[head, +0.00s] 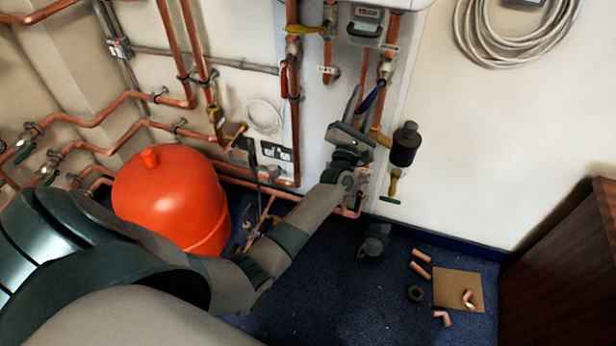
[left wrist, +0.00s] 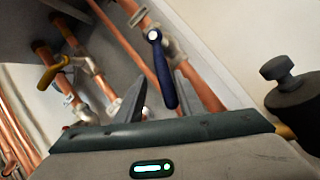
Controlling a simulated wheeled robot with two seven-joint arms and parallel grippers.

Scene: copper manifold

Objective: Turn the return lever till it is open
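The blue return lever (head: 373,96) sits on a valve of a copper pipe below the grey unit. It slants up to the right in the head view, at an angle to its pipe. In the left wrist view the blue lever (left wrist: 167,80) hangs from its pivot, its free end close to my gripper's palm. My left gripper (head: 360,112) is just below and left of the lever. One dark finger (left wrist: 132,100) shows left of the lever, apart from it in that view. My right gripper is not in view.
A red lever (head: 284,80) is on the pipe to the left. A black cylinder fitting (head: 405,145) stands just right of my gripper. A red tank (head: 170,195) is at left. Cardboard (head: 450,283) and copper pieces lie on the floor.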

